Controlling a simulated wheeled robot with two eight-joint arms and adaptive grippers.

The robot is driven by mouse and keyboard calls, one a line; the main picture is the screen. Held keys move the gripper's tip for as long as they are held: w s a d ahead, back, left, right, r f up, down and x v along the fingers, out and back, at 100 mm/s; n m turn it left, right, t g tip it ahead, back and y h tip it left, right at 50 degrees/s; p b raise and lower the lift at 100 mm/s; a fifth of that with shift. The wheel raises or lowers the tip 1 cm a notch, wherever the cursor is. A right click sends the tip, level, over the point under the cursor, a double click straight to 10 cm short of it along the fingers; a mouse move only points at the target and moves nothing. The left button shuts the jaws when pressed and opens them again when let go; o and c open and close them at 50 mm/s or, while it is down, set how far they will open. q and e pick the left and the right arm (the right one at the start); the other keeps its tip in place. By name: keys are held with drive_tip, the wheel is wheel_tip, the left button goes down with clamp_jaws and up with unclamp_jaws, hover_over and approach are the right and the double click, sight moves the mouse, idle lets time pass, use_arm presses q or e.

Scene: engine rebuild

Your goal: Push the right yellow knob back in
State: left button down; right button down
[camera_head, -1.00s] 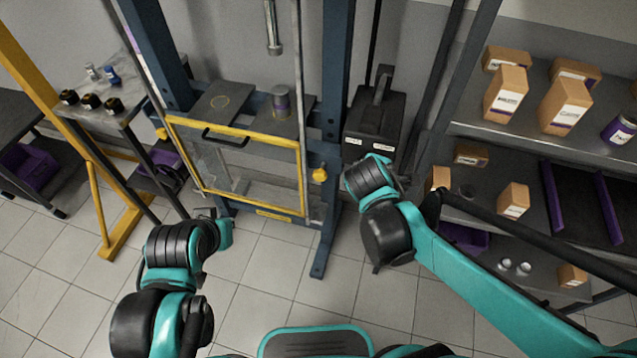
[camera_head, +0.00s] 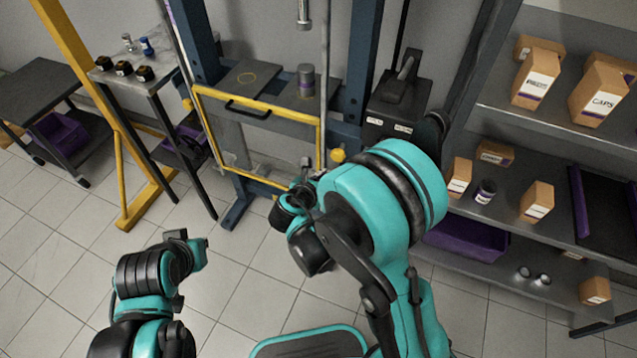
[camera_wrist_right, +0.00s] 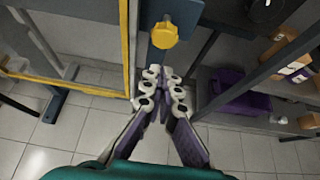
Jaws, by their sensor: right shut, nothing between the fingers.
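The right yellow knob (camera_head: 338,155) sits on the blue post at the right side of the yellow-framed guard (camera_head: 322,135). In the right wrist view the knob (camera_wrist_right: 164,36) stands out on a short stem, just above the fingertips in the picture. My right gripper (camera_wrist_right: 163,76) is shut and empty, with a visible gap to the knob. In the head view my right gripper (camera_head: 307,165) is small and partly hidden by its own arm, just left of the knob. My left gripper (camera_head: 190,240) is low at the left, away from the guard; its fingers cannot be made out.
A dark case (camera_head: 392,115) stands right of the press. A shelf unit (camera_head: 490,215) with boxes and a purple bin (camera_head: 465,240) is close on the right. A left yellow knob (camera_head: 187,104) is on the other post. The floor in front is clear.

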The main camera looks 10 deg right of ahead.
sight(336, 155)
drive_tip(key=shift+w+d+f+b, duration=0.35)
drive_tip(key=shift+w+d, duration=0.3)
drive_tip(key=shift+w, duration=0.3)
drive_tip(key=shift+w+d+f+b, duration=0.25)
drive_tip(key=shift+w+d, duration=0.4)
drive_tip(key=shift+w, duration=0.35)
drive_tip(key=shift+w+d+f+b, duration=0.25)
drive_tip(key=shift+w+d+b, duration=0.15)
drive_tip(key=shift+w+d, duration=0.4)
drive_tip(key=shift+w+a, duration=0.1)
drive_tip(key=shift+a, duration=0.05)
drive_tip(key=shift+w, duration=0.1)
drive_tip(key=shift+w+d, duration=0.95)
drive_tip(key=shift+w, duration=0.3)
drive_tip(key=shift+r, duration=0.15)
drive_tip(key=shift+s+a, duration=0.1)
drive_tip(key=shift+a, duration=0.05)
